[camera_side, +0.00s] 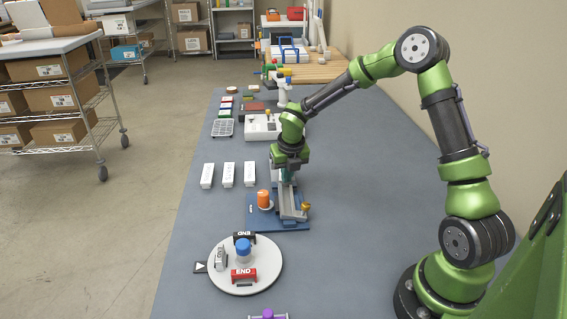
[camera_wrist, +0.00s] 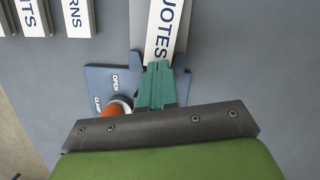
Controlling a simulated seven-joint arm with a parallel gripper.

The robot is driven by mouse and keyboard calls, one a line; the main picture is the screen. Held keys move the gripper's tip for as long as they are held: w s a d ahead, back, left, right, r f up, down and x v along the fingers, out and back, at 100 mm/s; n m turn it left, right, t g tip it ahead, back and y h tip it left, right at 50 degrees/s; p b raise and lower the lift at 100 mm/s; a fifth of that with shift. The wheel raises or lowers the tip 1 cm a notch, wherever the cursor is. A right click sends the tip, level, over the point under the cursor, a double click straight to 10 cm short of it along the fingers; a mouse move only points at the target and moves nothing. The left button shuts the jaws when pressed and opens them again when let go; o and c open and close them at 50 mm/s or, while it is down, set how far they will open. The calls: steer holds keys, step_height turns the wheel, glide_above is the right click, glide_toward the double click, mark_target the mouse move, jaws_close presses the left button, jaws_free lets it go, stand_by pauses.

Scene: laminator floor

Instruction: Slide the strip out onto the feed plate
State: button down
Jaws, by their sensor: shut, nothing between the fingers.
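A white strip lettered "QUOTES" (camera_wrist: 163,32) lies lengthwise at the top of the wrist view, its near end at my fingertips. My gripper (camera_wrist: 157,66) has its teal fingers shut with nothing between them, over the strip's near end; I cannot tell whether they touch it. The blue plate (camera_side: 262,224) carries a grey channel (camera_side: 291,203) and an orange knob (camera_side: 264,198). In the wrist view the plate (camera_wrist: 100,78) reads "OPEN" and "CLAMP" beside the orange knob (camera_wrist: 113,109).
Three white lettered blocks (camera_side: 228,174) stand in a row left of my gripper. A round white turntable (camera_side: 270,276) with a blue knob and "END" blocks is nearer the camera. A white machine (camera_side: 262,128) and small items lie beyond.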

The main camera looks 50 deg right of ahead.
steer(key=s, duration=0.1)
steer(key=s+a, duration=0.2)
steer(key=shift+s+a+r, duration=0.1)
steer(key=shift+s+r, duration=0.2)
steer(key=shift+r, duration=0.05)
steer(key=v, duration=0.9)
steer(key=shift+r, duration=0.15)
